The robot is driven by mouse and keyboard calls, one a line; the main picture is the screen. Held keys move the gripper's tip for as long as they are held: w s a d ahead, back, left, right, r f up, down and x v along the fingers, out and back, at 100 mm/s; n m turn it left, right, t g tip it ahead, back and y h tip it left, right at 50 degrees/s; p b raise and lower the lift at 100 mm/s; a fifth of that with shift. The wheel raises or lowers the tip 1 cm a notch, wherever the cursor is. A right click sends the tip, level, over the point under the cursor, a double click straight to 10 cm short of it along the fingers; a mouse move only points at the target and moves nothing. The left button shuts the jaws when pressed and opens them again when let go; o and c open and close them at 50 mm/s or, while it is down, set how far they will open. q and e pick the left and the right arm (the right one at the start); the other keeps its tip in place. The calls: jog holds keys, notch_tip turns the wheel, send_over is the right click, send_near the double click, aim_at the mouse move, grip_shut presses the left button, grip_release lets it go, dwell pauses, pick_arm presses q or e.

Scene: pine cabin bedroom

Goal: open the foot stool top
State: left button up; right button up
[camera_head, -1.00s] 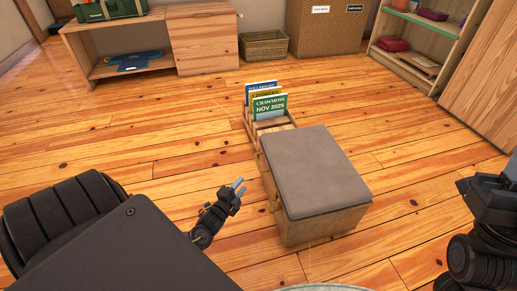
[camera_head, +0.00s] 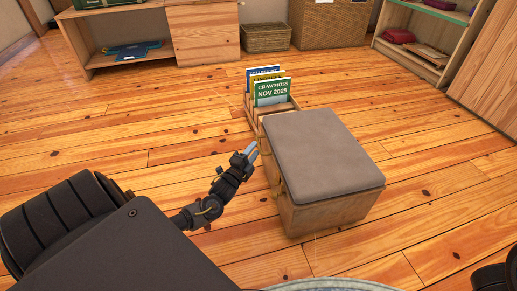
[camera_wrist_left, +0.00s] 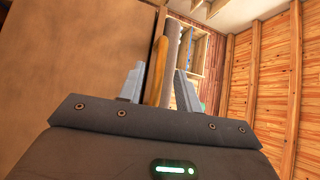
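The foot stool (camera_head: 325,215) is a wooden box with a grey padded top (camera_head: 322,155), right of centre in the head view. The top lies flat and closed on the box. My left gripper (camera_head: 249,151) is at the stool's left side, near the upper edge by the top. In the left wrist view its fingers (camera_wrist_left: 158,88) are apart, with a narrow wooden strip (camera_wrist_left: 157,65) between them; I see no grip on it. The grey top shows edge-on there (camera_wrist_left: 172,38). My right gripper is out of view; only a dark part of mine shows at bottom right.
A small wooden rack (camera_head: 252,112) with upright magazines (camera_head: 270,92) stands just behind the stool. A wicker basket (camera_head: 266,38), a low wooden bench (camera_head: 95,55) and a shelf (camera_head: 415,58) are farther back. The floor left and right of the stool is clear.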

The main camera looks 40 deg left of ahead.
aim_at(259, 144)
pick_arm(q)
jog(key=shift+w+a+r+b, duration=0.15)
jog(key=shift+w+b, duration=0.25)
jog(key=shift+w, duration=0.65)
jog(key=shift+w+a+r+b, duration=0.15)
jog(key=shift+w+b, duration=0.2)
jog(key=shift+w, duration=0.7)
grip_shut()
